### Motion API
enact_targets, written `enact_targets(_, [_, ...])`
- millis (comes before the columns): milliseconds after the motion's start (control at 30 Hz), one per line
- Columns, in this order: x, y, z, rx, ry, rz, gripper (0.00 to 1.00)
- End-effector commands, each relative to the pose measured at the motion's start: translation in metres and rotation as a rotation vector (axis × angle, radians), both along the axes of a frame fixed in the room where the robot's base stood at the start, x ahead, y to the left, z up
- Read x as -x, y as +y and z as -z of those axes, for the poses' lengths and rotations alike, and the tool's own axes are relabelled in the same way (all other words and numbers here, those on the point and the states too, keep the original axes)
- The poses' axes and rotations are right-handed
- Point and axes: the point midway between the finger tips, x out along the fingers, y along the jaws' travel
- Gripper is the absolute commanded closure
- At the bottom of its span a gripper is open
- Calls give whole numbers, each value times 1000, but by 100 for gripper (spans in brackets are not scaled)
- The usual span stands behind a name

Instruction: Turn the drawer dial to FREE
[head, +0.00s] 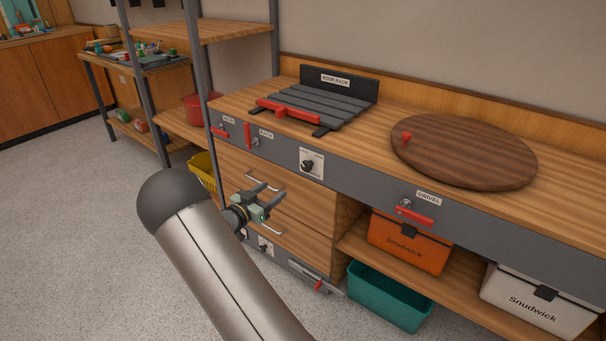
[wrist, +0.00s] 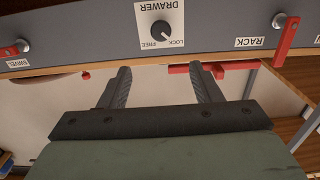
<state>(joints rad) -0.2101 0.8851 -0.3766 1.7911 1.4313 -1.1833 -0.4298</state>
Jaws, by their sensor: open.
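The drawer dial (head: 308,166) is a dark round knob on a white plate (head: 318,158) set in the grey front strip of the bench. In the wrist view the dial (wrist: 161,30) shows upside down, with DRAWER, FREE and LOCK on its plate. Its pointer seems to lean towards LOCK, but it is small. My gripper (head: 274,194) is open and empty in front of the drawers, below and left of the dial in the head view. In the wrist view my gripper (wrist: 160,68) has its two fingers spread apart, with the dial beyond the gap, not touched.
A red RACK lever (head: 248,136) is left of the dial and a red SWIVEL lever (head: 415,212) is right. Wooden drawers (head: 290,197) with bar handles are below. A slatted roof rack (head: 315,103) and round wooden board (head: 465,150) occupy the benchtop. Bins stand lower right.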

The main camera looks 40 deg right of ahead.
Motion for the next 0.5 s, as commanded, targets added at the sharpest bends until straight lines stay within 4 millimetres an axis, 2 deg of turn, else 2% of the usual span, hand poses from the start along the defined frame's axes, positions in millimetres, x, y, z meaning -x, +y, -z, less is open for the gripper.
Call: enact_targets(500, [-27, -103, 0, -1, -2, 1, 42])
